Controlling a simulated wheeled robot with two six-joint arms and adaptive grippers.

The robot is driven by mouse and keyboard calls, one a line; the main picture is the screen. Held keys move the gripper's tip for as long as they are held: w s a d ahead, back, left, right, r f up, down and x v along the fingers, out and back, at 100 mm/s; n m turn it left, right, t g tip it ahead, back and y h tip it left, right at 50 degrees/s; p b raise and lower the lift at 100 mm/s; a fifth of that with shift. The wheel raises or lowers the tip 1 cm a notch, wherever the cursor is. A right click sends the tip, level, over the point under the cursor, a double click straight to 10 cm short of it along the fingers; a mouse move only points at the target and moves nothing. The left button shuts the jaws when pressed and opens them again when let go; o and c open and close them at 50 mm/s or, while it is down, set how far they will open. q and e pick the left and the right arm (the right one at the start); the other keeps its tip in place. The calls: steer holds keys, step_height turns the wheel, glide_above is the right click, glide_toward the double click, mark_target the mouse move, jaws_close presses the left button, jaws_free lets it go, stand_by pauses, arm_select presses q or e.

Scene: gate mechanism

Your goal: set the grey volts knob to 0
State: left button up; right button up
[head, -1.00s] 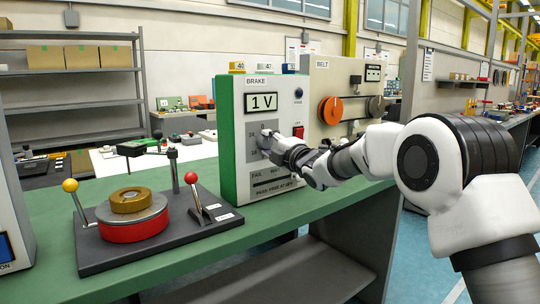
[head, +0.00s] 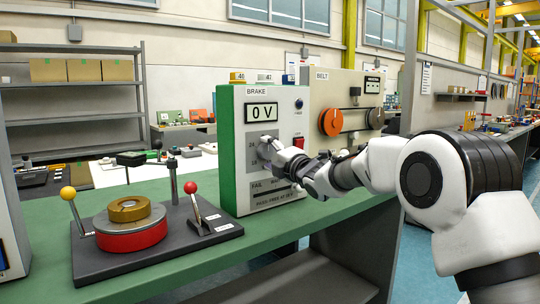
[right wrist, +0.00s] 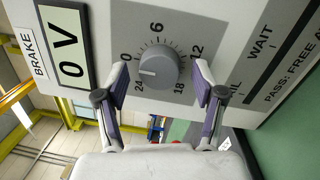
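The grey volts knob (right wrist: 158,67) is on the front of the BRAKE box (head: 232,150), ringed by a printed scale. In the right wrist view its pale pointer mark faces left, near the 0 and 24 end. The display (head: 262,111) reads 0 V, and the same reading shows in the right wrist view (right wrist: 69,48). My right gripper (right wrist: 161,72) is open, with one finger on each side of the knob and visible gaps between. In the head view my right gripper (head: 274,149) partly covers the dial. My left gripper is out of view.
The BELT box (head: 345,88), with an orange wheel (head: 331,122), stands right of the BRAKE box. On the green bench (head: 185,262), a black base (head: 100,262) carries a red-and-brass disc and two levers, left of the box.

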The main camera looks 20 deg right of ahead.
steer(key=v, duration=1.2)
stand_by(1.7)
